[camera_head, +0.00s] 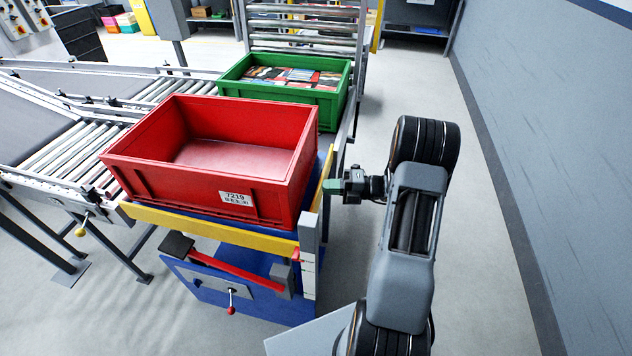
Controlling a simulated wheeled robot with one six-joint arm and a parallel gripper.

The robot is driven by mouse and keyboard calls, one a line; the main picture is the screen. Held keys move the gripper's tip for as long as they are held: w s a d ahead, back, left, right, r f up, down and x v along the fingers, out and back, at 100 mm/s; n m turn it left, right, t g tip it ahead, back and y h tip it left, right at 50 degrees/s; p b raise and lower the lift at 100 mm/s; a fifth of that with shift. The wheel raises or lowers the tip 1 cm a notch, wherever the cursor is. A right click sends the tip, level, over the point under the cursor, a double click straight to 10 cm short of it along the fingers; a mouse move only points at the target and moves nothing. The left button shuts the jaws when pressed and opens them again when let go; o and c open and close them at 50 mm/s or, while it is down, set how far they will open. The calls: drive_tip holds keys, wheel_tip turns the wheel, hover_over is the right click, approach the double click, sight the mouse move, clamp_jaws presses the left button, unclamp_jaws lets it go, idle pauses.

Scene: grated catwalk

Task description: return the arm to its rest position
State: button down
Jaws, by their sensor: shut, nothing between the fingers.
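My arm rises from the bottom right of the head view, with its upper joint near the grey wall side. My gripper (332,187) points left from the arm's end. It is shut and empty, with greenish fingertips. It is just right of the red crate (213,180), near the right edge of the blue and yellow stand. Whether the fingertips touch the stand's edge I cannot tell. The crate is empty inside as far as I see and has a label reading 7219.
A green crate (331,97) with several flat packs stands behind the red one. Roller conveyors (75,150) run to the left. The blue stand (270,297) has a red lever (235,265) at its front. The grey wall (555,130) bounds the right; floor between is clear.

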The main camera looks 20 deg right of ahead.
drive_tip(key=v, duration=0.7)
drive_tip(key=s+a+f+n+g+h, duration=0.2)
drive_tip(key=s+a+n+g+h, duration=0.15)
drive_tip(key=n, duration=0.75)
drive_tip(key=s+a+f+n+g+h, duration=0.2)
drive_tip(key=s+n+g+h, duration=0.25)
drive_tip(key=n, duration=0.55)
drive_tip(key=s+a+r+n+t+h, duration=0.2)
drive_tip(key=a+r+n+h, duration=0.2)
drive_tip(key=r+n, duration=0.3)
drive_tip(key=s+a+r+n+t+h, duration=0.2)
drive_tip(key=r+n, duration=0.5)
drive_tip(key=n, duration=0.6)
drive_tip(key=s+a+h+b, duration=0.1)
drive_tip(key=a+h, duration=0.1)
drive_tip(key=a, duration=0.1)
drive_tip(key=shift+s+a+r, duration=0.3)
drive_tip(key=shift+a, duration=0.1)
